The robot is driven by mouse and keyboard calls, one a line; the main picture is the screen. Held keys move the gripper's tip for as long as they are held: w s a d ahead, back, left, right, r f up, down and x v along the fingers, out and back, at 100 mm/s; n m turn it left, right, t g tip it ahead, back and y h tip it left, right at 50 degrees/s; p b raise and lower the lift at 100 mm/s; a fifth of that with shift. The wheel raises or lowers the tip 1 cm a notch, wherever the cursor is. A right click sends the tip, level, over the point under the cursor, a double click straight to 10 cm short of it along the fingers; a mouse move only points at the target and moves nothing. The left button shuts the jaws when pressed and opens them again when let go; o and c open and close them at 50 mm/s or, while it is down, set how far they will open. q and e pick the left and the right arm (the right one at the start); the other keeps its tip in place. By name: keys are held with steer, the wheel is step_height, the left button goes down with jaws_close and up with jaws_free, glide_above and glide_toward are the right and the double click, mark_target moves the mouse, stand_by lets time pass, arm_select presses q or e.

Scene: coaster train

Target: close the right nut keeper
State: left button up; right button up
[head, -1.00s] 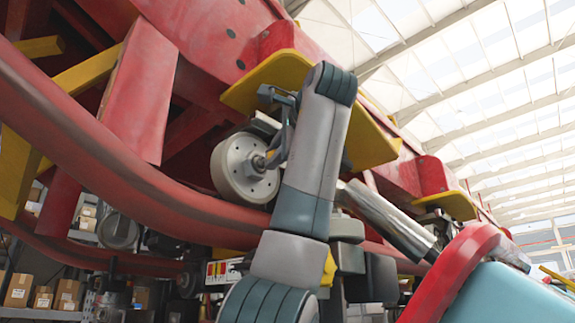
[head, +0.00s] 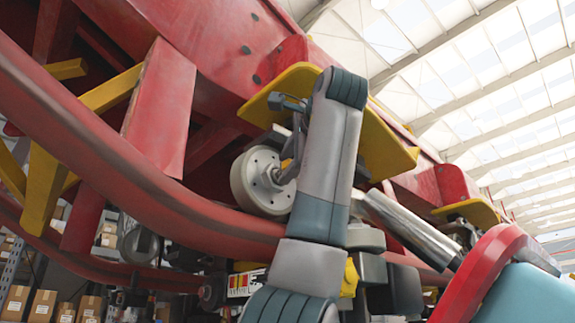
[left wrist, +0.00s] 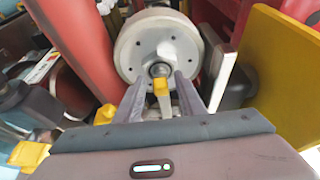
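A pale grey wheel (head: 258,182) hangs under the red train frame; it also shows in the left wrist view (left wrist: 135,48). At its hub is a metal nut (left wrist: 160,69) with a small yellow piece, apparently the nut keeper (left wrist: 161,88), in front of it. My left gripper (left wrist: 162,82) points at the hub with its two fingers apart, one on each side of the yellow piece. I cannot tell whether either finger touches it. In the head view the left gripper (head: 285,178) is at the hub, partly hidden by its own arm. My right gripper is not seen.
A yellow plate (head: 385,145) juts out beside the wheel; it also stands at the right in the left wrist view (left wrist: 285,75). A thick red rail (head: 130,175) curves below the wheel. A silver cylinder (head: 405,225) lies to the right. Cardboard boxes (head: 42,305) stand far behind.

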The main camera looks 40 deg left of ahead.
arm_select(q)
steer(key=b+v, duration=0.4)
steer(key=v, duration=1.3)
steer(key=shift+d, duration=0.1)
